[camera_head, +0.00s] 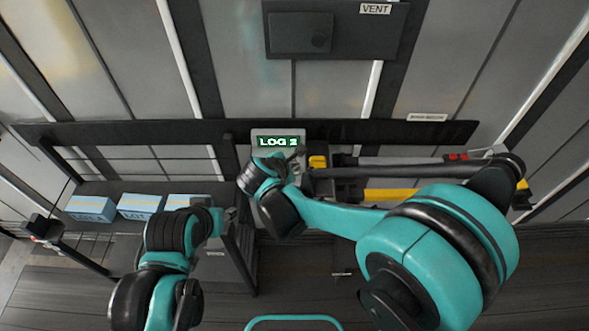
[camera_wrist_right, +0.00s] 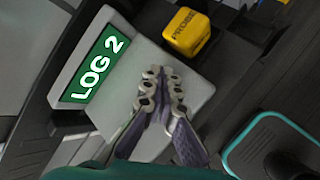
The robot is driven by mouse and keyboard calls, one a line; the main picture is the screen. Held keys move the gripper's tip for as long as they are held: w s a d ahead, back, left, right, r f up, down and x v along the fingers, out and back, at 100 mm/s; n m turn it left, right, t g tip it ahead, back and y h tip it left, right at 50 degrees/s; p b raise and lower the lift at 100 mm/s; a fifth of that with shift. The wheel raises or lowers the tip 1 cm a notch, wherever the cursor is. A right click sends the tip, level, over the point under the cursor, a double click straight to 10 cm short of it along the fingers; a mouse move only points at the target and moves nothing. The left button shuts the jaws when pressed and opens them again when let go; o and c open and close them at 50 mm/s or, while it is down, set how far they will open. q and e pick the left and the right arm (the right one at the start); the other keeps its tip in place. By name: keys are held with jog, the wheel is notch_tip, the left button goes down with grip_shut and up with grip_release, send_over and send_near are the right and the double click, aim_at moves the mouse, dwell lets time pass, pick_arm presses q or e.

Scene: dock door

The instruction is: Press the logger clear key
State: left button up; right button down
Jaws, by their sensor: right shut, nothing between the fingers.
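The logger is a pale grey box with a green display reading "LOG 2" (camera_head: 278,142). In the right wrist view its grey face (camera_wrist_right: 195,92) fills the middle, with the display (camera_wrist_right: 93,67) at the left. My right gripper (camera_head: 299,153) is at the logger, below its display. In the right wrist view the right gripper's fingers (camera_wrist_right: 163,76) are together with nothing between them, over the grey face. I cannot tell whether the tips touch it. No clear key is visible; the fingers hide part of the face. My left gripper (camera_head: 230,214) is lower left, away from the logger; its fingers are too small to read.
A yellow block marked "PROBE" (camera_wrist_right: 187,32) sits right beside the logger. Several blue boxes (camera_head: 146,206) lie on a shelf at the left. A dark rail with long tools (camera_head: 400,160) runs right of the logger. A dark vent panel (camera_head: 335,32) is above.

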jog(key=shift+f, duration=0.2)
jog(key=shift+r, duration=0.1)
jog(key=shift+r+p, duration=0.6)
jog(key=shift+r, duration=0.3)
jog(key=shift+r, duration=0.1)
notch_tip(320, 180, up, 5)
jog(key=p, duration=0.3)
jog(key=shift+p, duration=0.4)
jog(key=shift+d, duration=0.1)
dwell(0.4)
